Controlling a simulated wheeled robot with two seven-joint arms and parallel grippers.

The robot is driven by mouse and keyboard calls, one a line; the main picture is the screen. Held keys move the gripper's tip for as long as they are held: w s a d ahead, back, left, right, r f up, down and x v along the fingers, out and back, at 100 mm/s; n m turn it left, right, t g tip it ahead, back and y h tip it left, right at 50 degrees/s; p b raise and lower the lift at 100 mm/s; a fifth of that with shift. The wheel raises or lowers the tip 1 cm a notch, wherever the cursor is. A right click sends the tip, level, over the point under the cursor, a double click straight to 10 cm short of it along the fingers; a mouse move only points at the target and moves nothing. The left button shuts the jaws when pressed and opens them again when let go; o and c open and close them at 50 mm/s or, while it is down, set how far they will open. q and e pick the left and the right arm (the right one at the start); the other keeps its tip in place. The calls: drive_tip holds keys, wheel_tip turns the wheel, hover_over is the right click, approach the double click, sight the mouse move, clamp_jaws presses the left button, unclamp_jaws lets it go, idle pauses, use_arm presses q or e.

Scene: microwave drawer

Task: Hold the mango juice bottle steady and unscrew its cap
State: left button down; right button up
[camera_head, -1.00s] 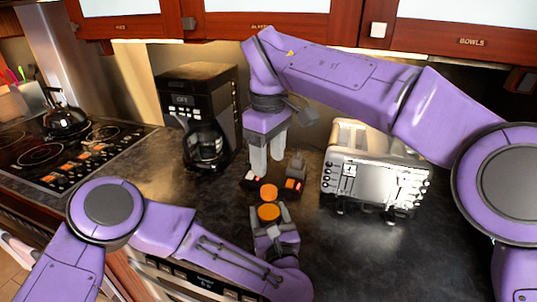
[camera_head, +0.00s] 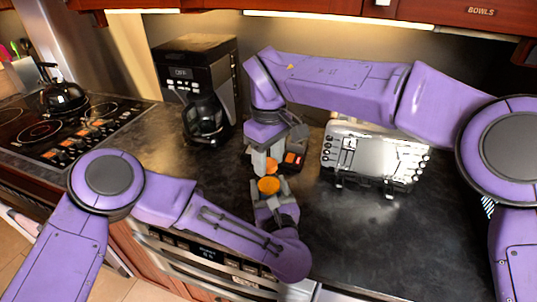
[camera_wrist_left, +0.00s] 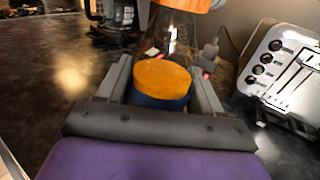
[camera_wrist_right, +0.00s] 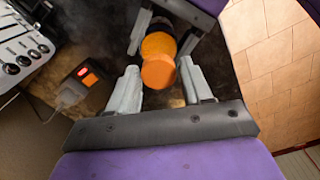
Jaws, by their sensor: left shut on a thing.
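The mango juice bottle (camera_wrist_left: 173,37) stands upright, clear at the neck, with orange juice (camera_wrist_left: 162,78) over a dark blue lower part. Its orange cap (camera_wrist_right: 158,72) is on top and also shows in the head view (camera_head: 271,167). My left gripper (camera_head: 272,195) is shut around the bottle's body from the near side. My right gripper (camera_wrist_right: 159,86) reaches down from above, open, with one pale finger on each side of the cap. A gap shows between the fingers and the cap. The bottle's base is hidden.
A small black box with a lit orange switch (camera_wrist_right: 90,73) and a grey plug lie just behind the bottle. A silver toaster (camera_head: 372,160) stands to the right, a black coffee maker (camera_head: 207,90) to the back left. Dark countertop (camera_head: 360,235) is clear at the front right.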

use_arm(q)
drive_tip(key=shift+s+f, duration=0.15)
drive_tip(key=shift+f, duration=0.25)
use_arm(e)
clamp_jaws()
drive_tip(key=n, duration=0.7)
drive_tip(key=shift+s, duration=0.1)
drive_tip(key=n, duration=0.6)
drive_tip(key=shift+a+n, duration=0.1)
drive_tip(key=shift+n, duration=0.2)
drive_tip(key=n, duration=0.6)
drive_tip(key=shift+s, duration=0.1)
drive_tip(key=n, duration=0.3)
drive_tip(key=shift+n, duration=0.3)
drive_tip(key=n, duration=1.2)
drive_tip(key=shift+s, duration=0.1)
use_arm(q)
drive_tip(key=shift+a, duration=0.1)
use_arm(e)
drive_tip(key=n, duration=0.6)
drive_tip(key=shift+r+n, duration=0.1)
drive_tip(key=shift+n, duration=0.2)
drive_tip(key=n, duration=1.2)
drive_tip(key=shift+n, duration=0.3)
drive_tip(key=shift+r, duration=0.15)
drive_tip(key=shift+r, duration=1)
